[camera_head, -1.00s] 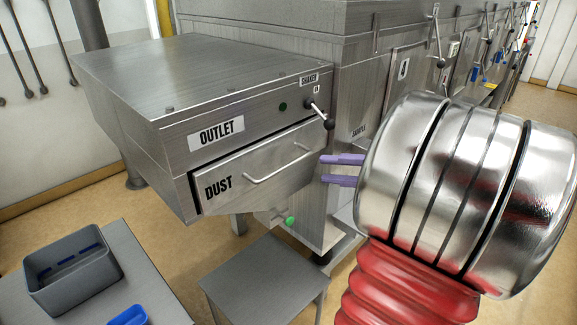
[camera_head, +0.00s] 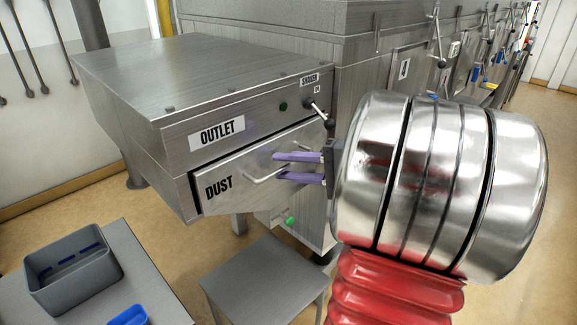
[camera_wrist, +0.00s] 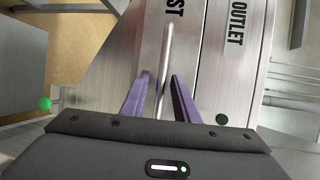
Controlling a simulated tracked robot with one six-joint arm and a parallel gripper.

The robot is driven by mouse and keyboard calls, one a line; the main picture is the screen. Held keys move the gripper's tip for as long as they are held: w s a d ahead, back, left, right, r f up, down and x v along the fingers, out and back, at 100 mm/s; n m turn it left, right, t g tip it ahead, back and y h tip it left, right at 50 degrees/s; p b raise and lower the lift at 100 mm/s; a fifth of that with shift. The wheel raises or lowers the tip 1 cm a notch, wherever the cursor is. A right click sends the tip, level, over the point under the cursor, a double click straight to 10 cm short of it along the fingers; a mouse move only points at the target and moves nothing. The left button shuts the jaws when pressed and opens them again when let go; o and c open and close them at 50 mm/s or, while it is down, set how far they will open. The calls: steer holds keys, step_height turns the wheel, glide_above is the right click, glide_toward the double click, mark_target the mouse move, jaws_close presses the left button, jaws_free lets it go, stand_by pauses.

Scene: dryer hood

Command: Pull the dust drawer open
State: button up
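The dust drawer (camera_head: 225,193) is a steel front labelled DUST, set under the OUTLET panel (camera_head: 243,127), and looks closed. Its bar handle (camera_head: 262,177) runs across the front. My gripper (camera_head: 275,166) is in front of the drawer's right part, its two purple fingers apart, one above the other, by the handle's right end. In the wrist view the handle (camera_wrist: 168,60) runs between the two open fingers (camera_wrist: 159,80). A gap shows on each side of the bar, so the fingers do not appear closed on it.
A shaker lever (camera_head: 320,112) with a dark knob sits just above my gripper. A grey stool or small table (camera_head: 265,280) stands below the drawer. A grey bin (camera_head: 75,275) and a blue tray (camera_head: 128,316) are on a table at lower left.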

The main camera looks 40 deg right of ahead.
steer(key=shift+c, duration=0.7)
jaws_close()
steer(key=shift+d+f, duration=0.1)
